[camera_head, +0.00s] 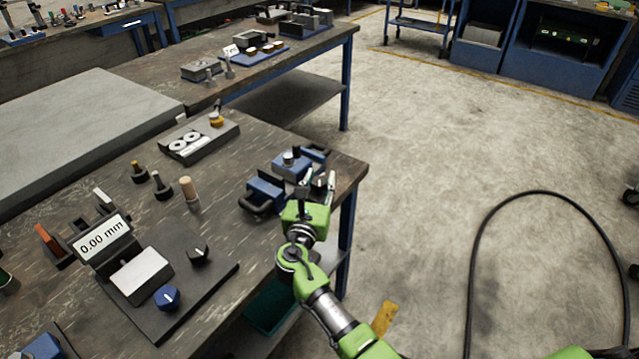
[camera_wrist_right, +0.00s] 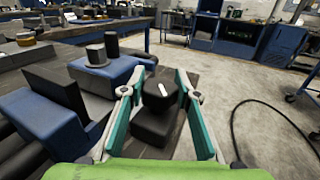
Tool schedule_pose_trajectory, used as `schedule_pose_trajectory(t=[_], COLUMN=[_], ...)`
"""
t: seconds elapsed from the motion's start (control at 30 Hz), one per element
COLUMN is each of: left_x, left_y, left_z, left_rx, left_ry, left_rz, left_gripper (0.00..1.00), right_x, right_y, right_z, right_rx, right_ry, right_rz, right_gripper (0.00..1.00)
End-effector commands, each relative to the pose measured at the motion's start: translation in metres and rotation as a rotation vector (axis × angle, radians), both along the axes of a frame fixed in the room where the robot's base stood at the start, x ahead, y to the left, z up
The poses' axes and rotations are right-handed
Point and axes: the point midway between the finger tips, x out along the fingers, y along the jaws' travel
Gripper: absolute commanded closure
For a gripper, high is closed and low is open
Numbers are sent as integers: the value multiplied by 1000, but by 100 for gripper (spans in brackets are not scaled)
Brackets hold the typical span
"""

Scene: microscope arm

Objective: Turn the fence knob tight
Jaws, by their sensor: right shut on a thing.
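The fence knob (camera_wrist_right: 160,92) is a black knob with a white mark on top, above a dark block (camera_wrist_right: 150,128). My right gripper (camera_wrist_right: 160,97) has its two teal-lined fingers on either side of it, shut on it. In the head view my right gripper (camera_head: 318,179) is at the front right corner of the bench, and the knob is mostly hidden there. The blue fixture with black blocks (camera_head: 265,192) sits just left of the gripper. My left gripper is not in view.
A gauge plate with a 0.00 mm display (camera_head: 102,238), a blue knob (camera_head: 167,297) and a black knob (camera_head: 200,254) lies at left. A grey tray with white rings (camera_head: 205,142) is farther back. Open floor (camera_head: 430,170) lies right of the bench, with a black cable (camera_head: 475,250).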

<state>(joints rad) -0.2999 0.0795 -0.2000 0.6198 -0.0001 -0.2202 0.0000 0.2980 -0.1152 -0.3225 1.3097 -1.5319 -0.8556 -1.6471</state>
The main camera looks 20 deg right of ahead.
Motion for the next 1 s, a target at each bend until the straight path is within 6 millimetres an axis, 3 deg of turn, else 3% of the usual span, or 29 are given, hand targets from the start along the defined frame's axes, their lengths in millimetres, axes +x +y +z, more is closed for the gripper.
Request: schedule_pose_trajectory(t=[0.57, 0.6, 0.67, 1.0], left_x=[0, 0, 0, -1], left_y=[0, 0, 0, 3], left_z=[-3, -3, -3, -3], left_rx=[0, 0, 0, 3], left_ry=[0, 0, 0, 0], left_rz=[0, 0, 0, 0], left_gripper=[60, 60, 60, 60], right_x=[0, 0, 0, -1], right_y=[0, 0, 0, 0], right_z=[0, 0, 0, 0], right_rx=[-1, -1, -1, 0], right_ry=[0, 0, 0, 0], right_rz=[-35, -35, -35, -35], right_gripper=[92, 66, 53, 53])
